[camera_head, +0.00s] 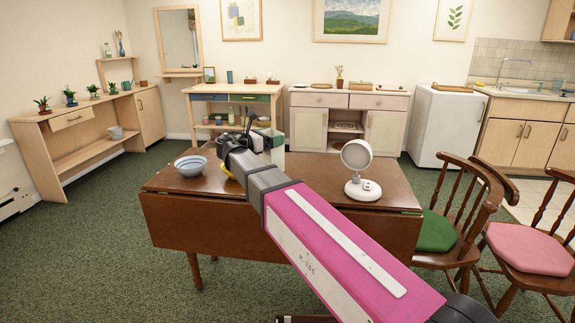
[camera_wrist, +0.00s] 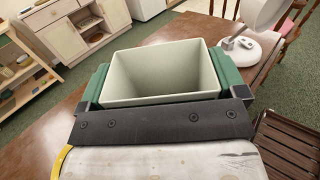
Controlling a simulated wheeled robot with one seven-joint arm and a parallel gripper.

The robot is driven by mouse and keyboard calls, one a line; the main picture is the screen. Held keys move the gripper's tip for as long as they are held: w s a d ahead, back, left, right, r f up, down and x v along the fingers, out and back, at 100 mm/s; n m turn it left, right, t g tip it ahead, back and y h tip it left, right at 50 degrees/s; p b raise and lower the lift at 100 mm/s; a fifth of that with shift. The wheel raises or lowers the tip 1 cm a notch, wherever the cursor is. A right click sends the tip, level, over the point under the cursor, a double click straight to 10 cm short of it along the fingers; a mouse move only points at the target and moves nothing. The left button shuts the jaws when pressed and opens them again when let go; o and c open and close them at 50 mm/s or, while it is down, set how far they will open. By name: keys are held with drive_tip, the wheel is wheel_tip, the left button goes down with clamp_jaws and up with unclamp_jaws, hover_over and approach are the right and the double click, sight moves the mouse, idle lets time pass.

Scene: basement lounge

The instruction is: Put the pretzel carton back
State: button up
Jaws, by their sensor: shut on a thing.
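The carton (camera_wrist: 160,75) is an open-topped, pale grey-green box and looks empty inside. In the wrist view it sits between the green fingers of my gripper (camera_wrist: 165,85), which press on its left and right sides. In the head view the carton (camera_head: 273,162) shows partly behind my gripper (camera_head: 262,142), over the back part of the brown table (camera_head: 210,225). My arm hides part of it. No label shows on the visible faces. I cannot tell whether its base touches the table.
A blue-grey bowl (camera_head: 190,166) is on the table at left, and a white lamp (camera_head: 361,170) at right. Wooden chairs (camera_head: 450,225) stand at the right. Behind are a shelf cart (camera_head: 232,105), a cabinet (camera_head: 345,122) and a white appliance (camera_head: 445,125). Carpet is clear at left.

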drive_tip(key=w+d+f, duration=0.6)
drive_tip(key=f, duration=0.3)
drive_tip(key=shift+w+f, duration=0.15)
drive_tip(key=shift+w, duration=0.05)
drive_tip(key=shift+f, duration=0.1)
drive_tip(key=o, duration=0.9)
drive_tip(key=shift+o, duration=0.2)
drive_tip(key=v, duration=1.2)
